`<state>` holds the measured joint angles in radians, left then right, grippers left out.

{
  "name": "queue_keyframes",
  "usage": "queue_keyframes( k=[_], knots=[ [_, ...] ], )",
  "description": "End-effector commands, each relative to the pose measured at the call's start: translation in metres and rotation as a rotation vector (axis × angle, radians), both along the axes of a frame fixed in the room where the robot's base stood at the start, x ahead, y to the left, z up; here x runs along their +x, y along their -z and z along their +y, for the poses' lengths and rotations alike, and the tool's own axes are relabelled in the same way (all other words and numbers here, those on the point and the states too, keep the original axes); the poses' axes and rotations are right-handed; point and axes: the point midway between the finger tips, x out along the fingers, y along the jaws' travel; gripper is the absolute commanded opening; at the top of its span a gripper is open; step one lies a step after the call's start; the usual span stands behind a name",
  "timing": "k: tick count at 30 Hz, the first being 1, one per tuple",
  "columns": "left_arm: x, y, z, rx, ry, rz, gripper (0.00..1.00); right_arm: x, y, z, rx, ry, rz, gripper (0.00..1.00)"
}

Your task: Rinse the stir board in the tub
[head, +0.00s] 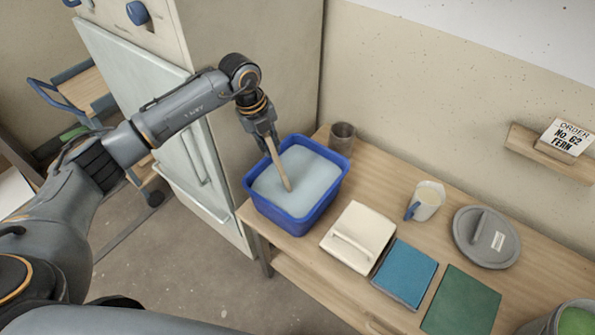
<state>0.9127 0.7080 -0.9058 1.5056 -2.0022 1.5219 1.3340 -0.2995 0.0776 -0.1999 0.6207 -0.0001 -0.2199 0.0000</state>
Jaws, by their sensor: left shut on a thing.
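A blue tub (303,224) stands at the left end of the wooden table, filled with pale, cloudy water (313,181). The wooden stir board (277,164) stands tilted, with its lower end in the water. My left gripper (267,137) is above the tub's back left side, shut on the upper end of the stir board. The submerged part of the board is hidden by the water. My right gripper is not in view.
On the table (398,194) are a grey cup (342,138), a white lidded box (351,229), a blue tile (405,270), a green tile (461,301), a jug (427,201) and a grey lid (485,236). A bucket of green glaze (576,320) shows at the bottom right. A cabinet stands left of the tub.

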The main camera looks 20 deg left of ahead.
Motion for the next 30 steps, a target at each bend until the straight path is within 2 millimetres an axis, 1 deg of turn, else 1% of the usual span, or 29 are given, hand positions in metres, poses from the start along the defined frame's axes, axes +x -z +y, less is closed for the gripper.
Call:
queue_keyframes(
  k=[1,9,14,17,20,30],
  knots=[
    [0.006,0.001,-0.004,-0.001,0.001,-0.003,0.00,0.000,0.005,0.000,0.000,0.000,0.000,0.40],
    [0.029,0.001,-0.016,-0.001,0.001,-0.002,0.00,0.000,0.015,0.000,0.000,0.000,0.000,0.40],
    [0.033,-0.001,-0.018,0.000,0.002,0.000,0.00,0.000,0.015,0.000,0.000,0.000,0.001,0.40],
    [0.032,-0.005,-0.017,-0.001,0.002,-0.001,0.00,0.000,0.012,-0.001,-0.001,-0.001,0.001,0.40],
    [0.032,-0.013,-0.016,0.000,0.002,-0.002,0.00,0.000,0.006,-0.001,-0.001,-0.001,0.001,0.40],
    [0.028,-0.047,-0.010,-0.001,0.002,-0.002,0.00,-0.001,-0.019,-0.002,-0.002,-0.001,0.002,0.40]
  ],
)
